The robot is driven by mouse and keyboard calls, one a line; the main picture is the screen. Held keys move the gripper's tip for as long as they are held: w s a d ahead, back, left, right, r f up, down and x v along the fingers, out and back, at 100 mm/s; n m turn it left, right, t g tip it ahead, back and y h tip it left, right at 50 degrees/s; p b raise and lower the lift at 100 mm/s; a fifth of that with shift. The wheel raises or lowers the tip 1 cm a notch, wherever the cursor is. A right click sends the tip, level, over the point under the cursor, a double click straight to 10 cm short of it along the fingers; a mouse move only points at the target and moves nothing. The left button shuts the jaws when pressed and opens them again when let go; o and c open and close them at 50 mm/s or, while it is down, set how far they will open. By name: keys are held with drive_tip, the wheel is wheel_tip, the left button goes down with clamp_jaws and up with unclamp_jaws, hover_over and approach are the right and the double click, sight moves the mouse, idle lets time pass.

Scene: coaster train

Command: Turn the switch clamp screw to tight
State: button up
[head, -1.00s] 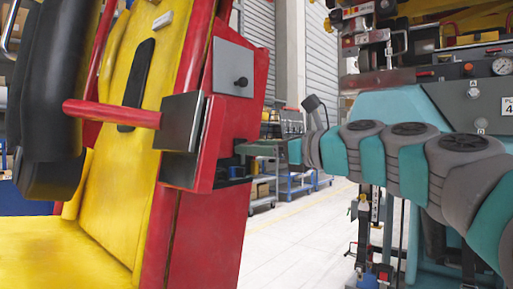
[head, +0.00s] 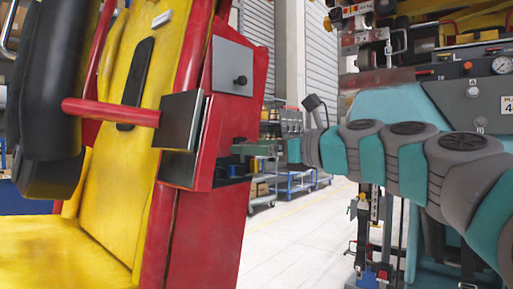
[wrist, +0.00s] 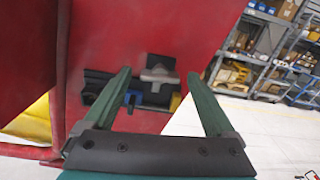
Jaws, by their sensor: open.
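In the wrist view a grey, wing-shaped screw head (wrist: 160,73), likely the switch clamp screw, sits in a dark recess (wrist: 97,80) in a red panel. Blue and yellow parts show just below it. My gripper (wrist: 158,82) is open, its two green fingers pointing at the recess with the screw head between them in the picture. I cannot tell whether the fingers touch it. In the head view my gripper (head: 262,148) is at the right side of the red housing (head: 205,225), beside a dark opening (head: 237,164). The screw is hidden there.
A yellow seat (head: 85,200) with a red bar (head: 110,112) and black pads stands at left. A teal machine with a gauge (head: 501,65) stands at right. Shelves (wrist: 275,45) stand behind; the floor between is clear.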

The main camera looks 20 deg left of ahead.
drive_tip(key=v, duration=0.7)
drive_tip(key=shift+d, duration=0.35)
drive_tip(key=shift+s, duration=0.15)
drive_tip(key=s+d+f+n+g+h, duration=0.1)
drive_tip(key=s+f+n+h, duration=0.25)
drive_tip(key=f, duration=0.65)
drive_tip(key=s+d+f+n+g+h, duration=0.1)
drive_tip(key=s+d+f+n+h, duration=0.2)
drive_tip(key=f, duration=0.6)
drive_tip(key=s+f+n+g+h, duration=0.2)
drive_tip(key=s+f+n, duration=0.2)
drive_tip(key=f, duration=0.6)
drive_tip(key=s+d+f+n+g+h, duration=0.4)
drive_tip(key=s+d+f+n+h, duration=0.4)
drive_tip(key=s+d+f, duration=1.2)
drive_tip(key=d+f+n, duration=0.1)
drive_tip(key=n, duration=0.2)
drive_tip(key=shift+s+d+f+g, duration=0.15)
drive_tip(key=shift+s+f+g, duration=0.05)
drive_tip(key=shift+s+g, duration=0.1)
